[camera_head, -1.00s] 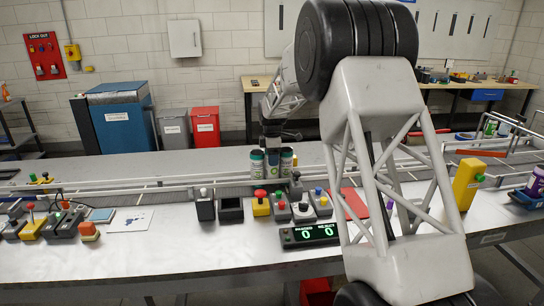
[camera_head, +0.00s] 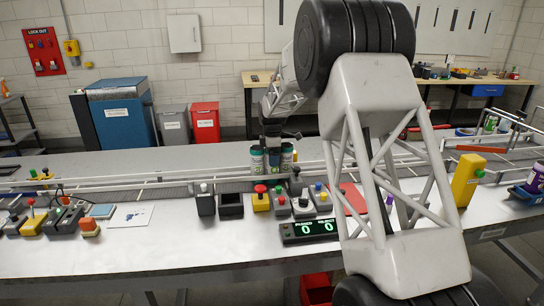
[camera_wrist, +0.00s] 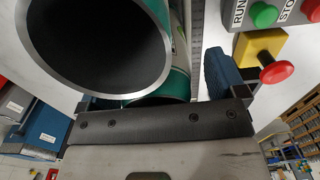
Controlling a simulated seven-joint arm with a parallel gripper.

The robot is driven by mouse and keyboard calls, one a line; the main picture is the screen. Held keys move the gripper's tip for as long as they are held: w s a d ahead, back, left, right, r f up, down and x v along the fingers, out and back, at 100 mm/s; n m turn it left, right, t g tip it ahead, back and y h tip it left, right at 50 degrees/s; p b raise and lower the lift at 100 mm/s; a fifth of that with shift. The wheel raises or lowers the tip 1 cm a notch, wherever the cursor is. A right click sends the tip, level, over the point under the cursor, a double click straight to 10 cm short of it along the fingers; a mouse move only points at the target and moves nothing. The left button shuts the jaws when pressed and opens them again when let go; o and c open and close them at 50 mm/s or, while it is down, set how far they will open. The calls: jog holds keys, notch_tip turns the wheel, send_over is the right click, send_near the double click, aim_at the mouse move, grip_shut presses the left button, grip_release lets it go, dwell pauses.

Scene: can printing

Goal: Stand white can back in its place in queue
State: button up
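Two cans with pale, patterned sides and dark green ends, a left one (camera_head: 257,159) and a right one (camera_head: 287,157), stand upright close together at the conveyor's near side in the head view. A narrow teal strip (camera_head: 273,158) shows between them below my gripper (camera_head: 271,143). In the wrist view, a large open can mouth (camera_wrist: 95,40) with a silver rim fills the upper left. A green can (camera_wrist: 178,88) is partly hidden behind it. My gripper (camera_wrist: 155,95) looks open, with a gap beside its blue right finger. The left finger is mostly hidden. I cannot tell which can is white.
The conveyor rail (camera_head: 120,187) runs across behind the bench. Near the cans are a yellow button box with a red knob (camera_head: 261,199), a black bin (camera_head: 231,205) and a counter display (camera_head: 309,229). A yellow post (camera_head: 466,181) stands right.

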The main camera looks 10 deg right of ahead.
jog(key=shift+r, duration=0.1)
notch_tip(320, 180, up, 7)
jog(key=shift+r, duration=0.35)
dwell(0.6)
jog(key=shift+s+r, duration=0.15)
jog(key=shift+s, duration=0.05)
jog(key=s+d+r+m, duration=0.1)
jog(key=s+r+m, duration=0.25)
jog(key=s, duration=0.65)
jog(key=s+d+r+m+t, duration=0.15)
jog(key=s+r, duration=0.25)
jog(key=s, duration=0.6)
jog(key=s+r+m, duration=0.3)
jog(key=s+m, duration=0.1)
jog(key=s, duration=0.6)
jog(key=s+f+m, duration=0.2)
jog(key=s+m, duration=0.1)
jog(key=s, duration=0.7)
jog(key=s+f+m, duration=0.2)
jog(key=s+m, duration=0.1)
jog(key=s, duration=0.8)
jog(key=s+d+f+m+t, duration=0.1)
jog(key=s+f+m, duration=0.2)
jog(key=s, duration=0.8)
jog(key=shift+s, duration=0.25)
